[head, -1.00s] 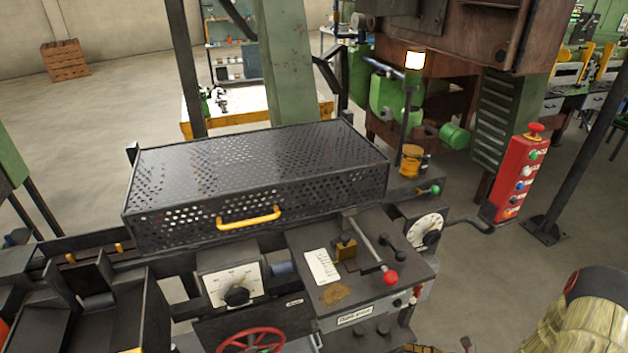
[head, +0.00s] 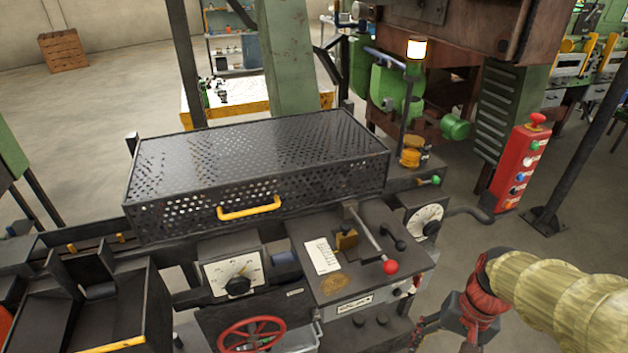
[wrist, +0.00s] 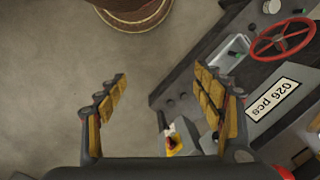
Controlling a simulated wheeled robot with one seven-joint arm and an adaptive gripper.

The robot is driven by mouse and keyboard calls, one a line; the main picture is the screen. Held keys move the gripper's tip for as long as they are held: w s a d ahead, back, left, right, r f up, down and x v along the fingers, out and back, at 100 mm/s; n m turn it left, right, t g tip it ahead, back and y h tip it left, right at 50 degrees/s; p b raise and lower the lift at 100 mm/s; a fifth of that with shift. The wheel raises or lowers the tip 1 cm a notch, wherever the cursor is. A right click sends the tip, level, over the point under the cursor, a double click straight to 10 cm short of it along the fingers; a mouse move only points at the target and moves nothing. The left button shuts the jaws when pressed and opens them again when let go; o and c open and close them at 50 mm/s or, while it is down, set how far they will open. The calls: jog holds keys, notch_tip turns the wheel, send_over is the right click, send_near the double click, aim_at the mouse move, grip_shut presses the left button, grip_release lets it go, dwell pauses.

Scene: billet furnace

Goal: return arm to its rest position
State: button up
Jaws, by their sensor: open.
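My gripper shows in the wrist view (wrist: 165,115) with its two padded fingers spread wide apart and nothing between them. The fingertips are only partly seen there, low in the picture. My gripper appears apart from the machine.
The machine carries a black perforated guard (head: 255,165) with a yellow handle, a red-knobbed lever (head: 389,267) and a red handwheel (head: 250,334). A red button pedestal (head: 520,165) and a dark post (head: 580,150) stand at right. Floor between them and the machine is clear.

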jog(key=s+a+r+n+t, duration=0.1)
jog(key=a+r+n+t, duration=0.1)
jog(key=r, duration=0.5)
jog(key=s+a+r+n+t+h, duration=0.1)
jog(key=a+r+n+t, duration=0.2)
jog(key=a+r, duration=0.2)
notch_tip(320, 180, up, 3)
jog(key=shift+s+f+t, duration=0.1)
jog(key=shift+s+t, duration=0.1)
jog(key=shift+t, duration=0.2)
jog(key=shift+c, duration=1.2)
